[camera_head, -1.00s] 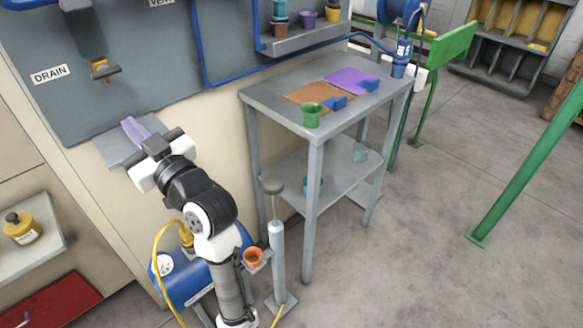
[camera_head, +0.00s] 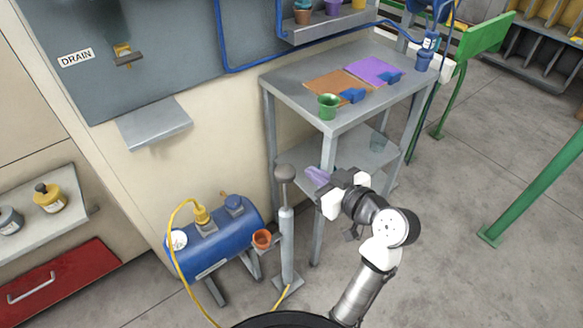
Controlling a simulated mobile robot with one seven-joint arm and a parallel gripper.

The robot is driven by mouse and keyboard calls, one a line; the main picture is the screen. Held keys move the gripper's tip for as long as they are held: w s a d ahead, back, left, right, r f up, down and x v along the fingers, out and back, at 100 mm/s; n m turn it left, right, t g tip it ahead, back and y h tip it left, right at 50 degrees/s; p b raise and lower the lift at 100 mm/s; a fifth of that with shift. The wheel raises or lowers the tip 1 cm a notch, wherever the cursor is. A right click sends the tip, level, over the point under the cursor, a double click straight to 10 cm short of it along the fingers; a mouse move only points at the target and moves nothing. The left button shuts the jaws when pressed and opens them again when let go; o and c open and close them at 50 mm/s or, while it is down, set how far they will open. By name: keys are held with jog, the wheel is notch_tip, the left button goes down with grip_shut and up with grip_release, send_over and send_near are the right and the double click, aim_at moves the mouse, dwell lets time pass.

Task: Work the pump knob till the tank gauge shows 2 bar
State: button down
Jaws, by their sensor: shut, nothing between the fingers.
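The floor pump (camera_head: 287,245) stands upright with its round grey knob (camera_head: 285,173) on top of the rod. The blue tank (camera_head: 222,237) lies on its stand left of the pump, with a white round gauge (camera_head: 179,240) on its left end. The gauge is too small to read. My gripper (camera_head: 318,177) is just right of the knob at about its height, apart from it in the picture. Its purple fingers are shut and empty. A yellow hose (camera_head: 171,250) runs from the tank top down to the floor.
A grey wall shelf (camera_head: 154,124) is left, above the tank. Open floor (camera_head: 440,240) lies to the right.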

jog(key=p, duration=0.2)
send_over(286, 190)
jog(key=s, duration=0.1)
jog(key=shift+s+d+f, duration=0.1)
jog(key=shift+d+f, duration=0.1)
jog(key=shift+f, duration=0.35)
jog(key=shift+s+d+f, duration=0.1)
jog(key=shift+d+f, duration=0.1)
jog(key=shift+f, duration=0.35)
notch_tip(286, 190, down, 3)
jog(key=shift+s+d+r+p, duration=0.1)
jog(key=shift+p, duration=0.25)
jog(key=shift+f, duration=0.7)
notch_tip(286, 190, down, 10)
jog(key=b, duration=0.8)
jog(key=shift+r, duration=0.1)
